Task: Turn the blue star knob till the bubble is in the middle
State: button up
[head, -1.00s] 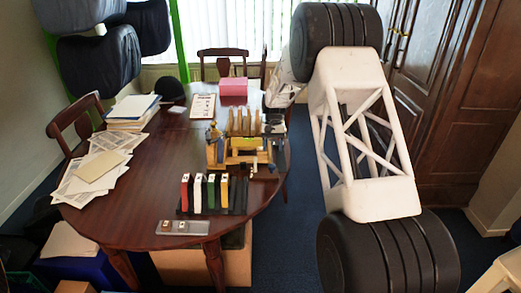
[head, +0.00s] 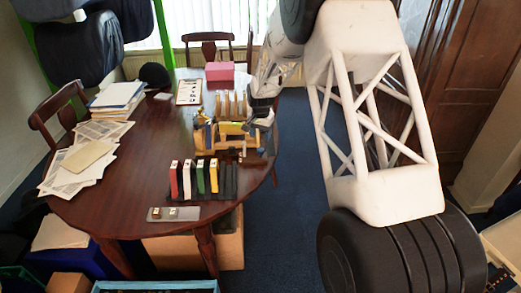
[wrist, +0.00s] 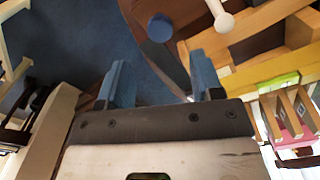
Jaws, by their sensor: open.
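A wooden fixture (head: 238,140) stands on the table near its right edge. In the wrist view a small blue round piece (wrist: 160,27), possibly the blue star knob, shows at the top; its lobes are too small to make out. A yellow bar (wrist: 262,74) with a bright green insert (wrist: 278,82) lies at the right; I cannot make out a bubble there. My gripper (wrist: 162,80) is open and empty, its two blue fingers wide apart. The blue piece shows beyond the fingertips, apart from them. In the head view my gripper is by the fixture's right side, small and hard to separate from it.
A rack of coloured upright blocks (head: 205,182) and a grey tray (head: 174,213) stand in front of the fixture. A pink box (head: 220,71) and clipboard (head: 189,92) lie behind. Papers (head: 85,155) cover the left. The middle of the table is clear.

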aim_at(260, 149)
jog(key=shift+f, duration=0.1)
jog(key=shift+f, duration=3.8)
jog(key=c, duration=0.9)
